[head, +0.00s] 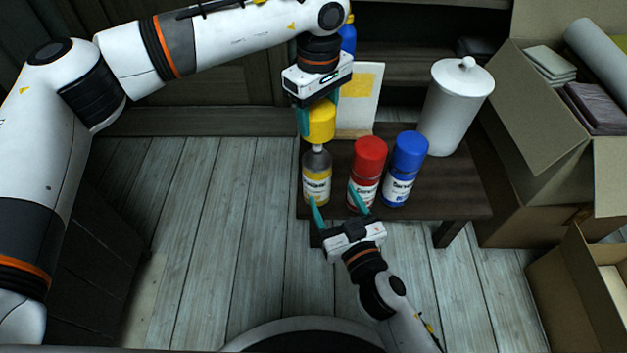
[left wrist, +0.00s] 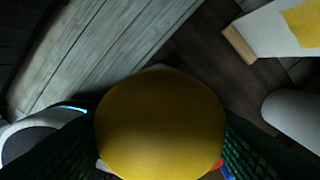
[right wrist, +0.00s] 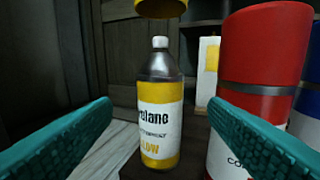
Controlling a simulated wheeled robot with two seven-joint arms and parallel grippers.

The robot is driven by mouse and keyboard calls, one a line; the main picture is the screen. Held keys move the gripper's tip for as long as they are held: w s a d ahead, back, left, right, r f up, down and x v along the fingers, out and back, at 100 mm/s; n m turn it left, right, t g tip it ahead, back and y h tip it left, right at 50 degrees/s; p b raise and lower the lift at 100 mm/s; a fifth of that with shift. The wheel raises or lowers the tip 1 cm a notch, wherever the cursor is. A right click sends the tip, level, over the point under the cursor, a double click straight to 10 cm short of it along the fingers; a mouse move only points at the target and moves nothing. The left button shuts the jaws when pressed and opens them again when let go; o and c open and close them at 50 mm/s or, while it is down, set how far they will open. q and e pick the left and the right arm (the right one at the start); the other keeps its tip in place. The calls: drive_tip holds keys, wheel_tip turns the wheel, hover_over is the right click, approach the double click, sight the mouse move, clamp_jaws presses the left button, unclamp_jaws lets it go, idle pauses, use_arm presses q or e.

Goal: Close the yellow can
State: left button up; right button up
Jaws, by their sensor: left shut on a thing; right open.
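The yellow can (head: 317,178) stands upright on the small dark table, its nozzle bare. It also shows in the right wrist view (right wrist: 160,110). My left gripper (head: 319,116) is shut on the yellow cap (head: 319,124), holding it just above the nozzle. In the right wrist view the cap (right wrist: 162,8) is apart from the nozzle, with a gap between them. In the left wrist view the cap (left wrist: 160,122) fills the middle and hides the can. My right gripper (head: 340,203) is open, low in front of the can, its fingers apart and empty.
A red can (head: 368,162) and a blue can (head: 408,160) stand right of the yellow can. A white lidded jar (head: 455,105) and a card with a yellow patch (head: 358,98) are behind. Cardboard boxes (head: 530,150) stand at right.

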sight(314, 159)
drive_tip(key=shift+r, duration=0.1)
drive_tip(key=x, duration=1.2)
drive_tip(key=c, duration=1.1)
use_arm(q)
drive_tip(key=shift+s+f, duration=0.1)
drive_tip(key=shift+f, duration=2.35)
use_arm(e)
drive_tip(key=shift+c, duration=0.2)
use_arm(q)
drive_tip(key=shift+f, duration=0.1)
drive_tip(key=shift+f, duration=0.8)
